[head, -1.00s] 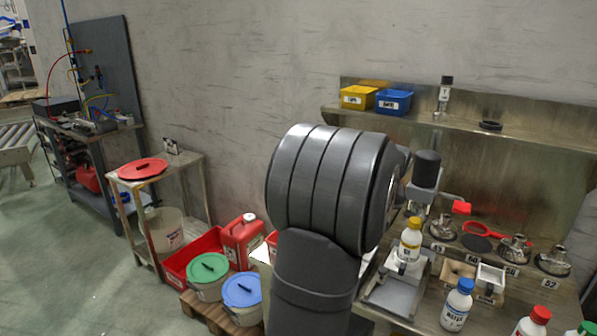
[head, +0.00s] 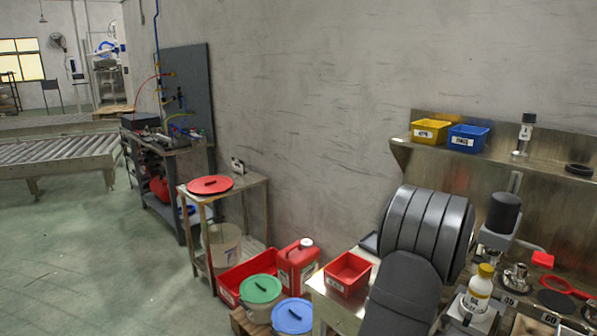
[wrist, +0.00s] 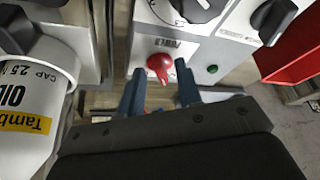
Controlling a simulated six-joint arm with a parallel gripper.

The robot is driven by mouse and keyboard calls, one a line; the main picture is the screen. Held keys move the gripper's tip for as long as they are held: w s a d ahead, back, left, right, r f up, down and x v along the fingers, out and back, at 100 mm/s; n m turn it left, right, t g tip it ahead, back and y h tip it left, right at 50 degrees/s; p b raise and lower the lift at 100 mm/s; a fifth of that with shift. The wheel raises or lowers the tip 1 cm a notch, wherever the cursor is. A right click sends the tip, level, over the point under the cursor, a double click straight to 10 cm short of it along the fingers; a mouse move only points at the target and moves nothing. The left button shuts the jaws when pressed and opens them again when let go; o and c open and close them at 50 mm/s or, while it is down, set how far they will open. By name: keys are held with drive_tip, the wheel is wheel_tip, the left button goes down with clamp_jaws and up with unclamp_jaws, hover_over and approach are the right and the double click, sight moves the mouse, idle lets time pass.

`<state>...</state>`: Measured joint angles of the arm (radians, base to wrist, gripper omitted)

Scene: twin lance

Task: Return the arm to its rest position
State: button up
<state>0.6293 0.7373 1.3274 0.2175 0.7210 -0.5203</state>
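My gripper (wrist: 161,80) shows in the wrist view with its two blue-grey fingers apart and nothing held between them. A red knob (wrist: 160,64) on a pale control box (wrist: 190,50) shows just past the fingertips, in the gap; I cannot tell how far off it is. In the head view my dark grey arm rises at the lower right in front of the bench. The gripper itself does not show in the head view.
In the wrist view, a white oil container (wrist: 38,95) is close at left and a red bin (wrist: 290,45) at right. In the head view, a yellow-capped bottle (head: 479,292), a red bin (head: 347,274) and a steel shelf (head: 400,149) surround my arm. Open floor (head: 80,240) lies left.

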idle(0.4)
drive_tip(key=v, duration=1.8)
drive_tip(key=x, duration=1.8)
drive_tip(key=shift+f, duration=0.15)
drive_tip(key=shift+w+a+m+g+h, duration=0.1)
drive_tip(key=shift+m+g+h, duration=0.1)
drive_tip(key=shift+m, duration=0.45)
drive_tip(key=shift+a+m+g+h, duration=0.1)
drive_tip(key=shift+m+h, duration=0.1)
drive_tip(key=shift+m, duration=0.45)
drive_tip(key=shift+r, duration=0.3)
drive_tip(key=v, duration=1.7)
drive_tip(key=shift+w+d+f+m+g+h, duration=0.15)
drive_tip(key=shift+w+f+m, duration=0.1)
drive_tip(key=shift+f+m, duration=0.35)
drive_tip(key=shift+w+d+f+m+g+h, duration=0.15)
drive_tip(key=shift+w+f+m, duration=0.2)
drive_tip(key=shift+f, duration=0.5)
drive_tip(key=shift+w+d+f+m+g, duration=0.1)
drive_tip(key=shift+w+d+f+m, duration=0.1)
drive_tip(key=shift+f+m, duration=0.45)
drive_tip(key=shift+o, duration=0.5)
